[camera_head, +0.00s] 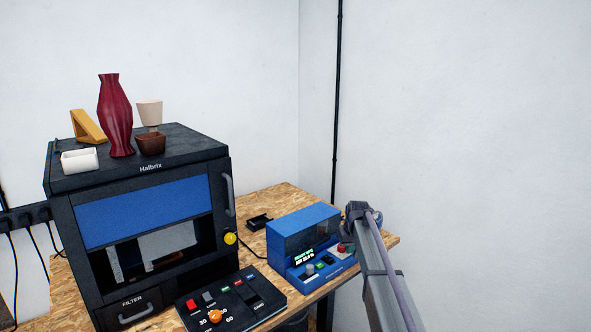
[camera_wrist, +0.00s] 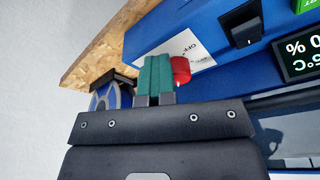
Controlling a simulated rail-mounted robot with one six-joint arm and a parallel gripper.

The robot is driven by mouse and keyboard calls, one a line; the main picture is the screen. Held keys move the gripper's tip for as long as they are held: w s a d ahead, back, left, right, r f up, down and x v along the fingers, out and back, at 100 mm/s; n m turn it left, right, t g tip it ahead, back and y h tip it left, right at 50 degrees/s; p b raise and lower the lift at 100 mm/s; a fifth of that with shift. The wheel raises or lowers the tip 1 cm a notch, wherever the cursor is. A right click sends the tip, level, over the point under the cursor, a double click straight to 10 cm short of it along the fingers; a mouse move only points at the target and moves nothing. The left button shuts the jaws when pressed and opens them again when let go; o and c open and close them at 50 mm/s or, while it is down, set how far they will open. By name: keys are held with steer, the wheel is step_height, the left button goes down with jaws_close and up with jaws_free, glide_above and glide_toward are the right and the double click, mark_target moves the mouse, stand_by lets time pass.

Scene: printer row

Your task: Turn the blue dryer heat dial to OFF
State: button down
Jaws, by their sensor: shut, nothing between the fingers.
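The blue dryer (camera_head: 305,232) sits on the wooden bench, its sloped front panel carrying a lit display and several controls. A red dial (camera_head: 342,248) is at the panel's right end; it also shows in the wrist view (camera_wrist: 181,70), beside a white label with the letters OFF partly visible. My gripper (camera_wrist: 156,75) has its teal fingers shut with nothing between them. The fingers are right at the red dial and cover part of it; I cannot tell whether they touch. The dial's pointer is hidden. In the head view the fingers are not visible.
A black printer (camera_head: 150,230) with a vase (camera_head: 116,115) and small prints on top stands at left. A control box (camera_head: 230,300) with an orange dial lies in front. A black switch (camera_wrist: 242,25) and display (camera_wrist: 302,55) are on the dryer panel. The wall stands behind.

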steer(key=p+v, duration=0.2)
steer(key=v, duration=0.1)
steer(key=w+p+v, duration=0.1)
steer(key=p+v, duration=0.1)
steer(key=p, duration=0.1)
steer(key=shift+w+r, duration=0.15)
steer(key=shift+r, duration=0.45)
steer(key=shift+f, duration=0.2)
steer(key=a+f+b, duration=0.1)
steer(key=f+b, duration=0.1)
steer(key=a+f+b, duration=0.1)
steer(key=f+b, duration=0.1)
steer(key=a+f+b, duration=0.1)
steer(key=f+b, duration=0.1)
steer(key=shift+s+r, duration=0.15)
steer(key=shift+s, duration=0.2)
